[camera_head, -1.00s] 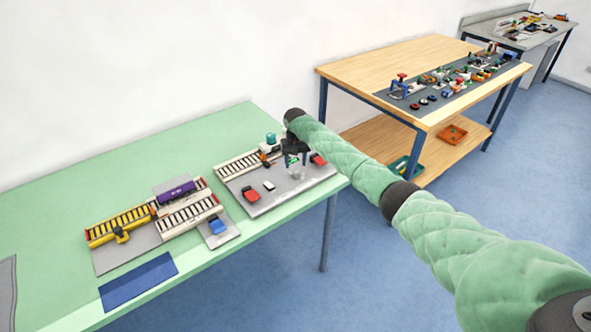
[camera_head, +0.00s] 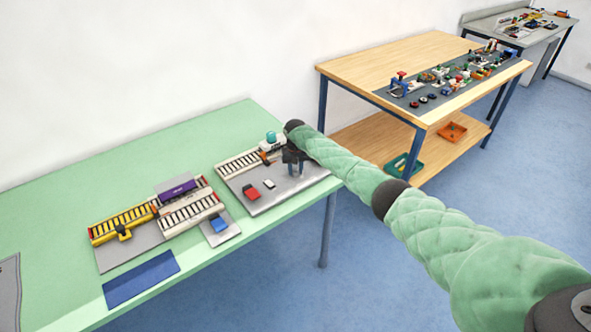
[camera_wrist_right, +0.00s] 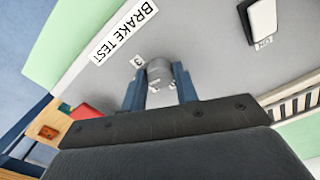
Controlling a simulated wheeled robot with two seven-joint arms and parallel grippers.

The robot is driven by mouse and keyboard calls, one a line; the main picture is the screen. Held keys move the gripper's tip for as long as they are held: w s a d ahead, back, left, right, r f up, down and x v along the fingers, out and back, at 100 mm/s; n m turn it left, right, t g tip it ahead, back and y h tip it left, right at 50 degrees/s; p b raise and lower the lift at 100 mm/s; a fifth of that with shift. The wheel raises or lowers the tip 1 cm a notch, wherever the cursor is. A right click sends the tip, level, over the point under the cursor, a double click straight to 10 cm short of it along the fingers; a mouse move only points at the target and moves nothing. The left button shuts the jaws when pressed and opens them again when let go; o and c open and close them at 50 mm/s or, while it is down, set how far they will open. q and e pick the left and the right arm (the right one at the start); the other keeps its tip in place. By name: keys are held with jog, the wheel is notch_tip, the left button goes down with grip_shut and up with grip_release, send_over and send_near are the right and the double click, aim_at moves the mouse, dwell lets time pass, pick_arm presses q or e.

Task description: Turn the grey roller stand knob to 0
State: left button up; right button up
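The grey roller stand knob (camera_wrist_right: 160,72) is a small round light-grey knob on the grey plate with the "BRAKE TEST" label, in the right wrist view. My right gripper (camera_wrist_right: 159,84) has its two blue fingers on either side of the knob, close to it. I cannot tell whether they press on it. In the head view my right gripper (camera_head: 294,168) reaches down over the right part of the grey roller stand plate (camera_head: 262,206) and hides the knob. A small number label (camera_wrist_right: 138,60) stands beside the knob. The knob's pointer is not clear. My left gripper is not in view.
Yellow and white conveyors (camera_head: 122,224) and a blue mat (camera_head: 140,279) lie left on the green table (camera_head: 60,215). A wooden table stands behind.

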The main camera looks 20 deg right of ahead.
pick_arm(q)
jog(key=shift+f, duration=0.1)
pick_arm(e)
jog(key=shift+n+b, duration=0.35)
jog(key=shift+n, duration=0.25)
jog(key=n+b, duration=0.2)
jog(key=n, duration=0.4)
jog(key=n+b, duration=0.1)
jog(key=n, duration=0.2)
jog(key=shift+b, duration=0.4)
jog(key=shift+n+b, duration=0.3)
jog(key=shift+n, duration=0.9)
jog(key=n+b, duration=0.1)
jog(key=n, duration=0.3)
jog(key=shift+w+d+b, duration=0.1)
jog(key=shift+b, duration=0.2)
jog(key=shift+r+n+b, duration=0.1)
jog(key=shift+n+b, duration=0.4)
jog(key=shift+n, duration=1.1)
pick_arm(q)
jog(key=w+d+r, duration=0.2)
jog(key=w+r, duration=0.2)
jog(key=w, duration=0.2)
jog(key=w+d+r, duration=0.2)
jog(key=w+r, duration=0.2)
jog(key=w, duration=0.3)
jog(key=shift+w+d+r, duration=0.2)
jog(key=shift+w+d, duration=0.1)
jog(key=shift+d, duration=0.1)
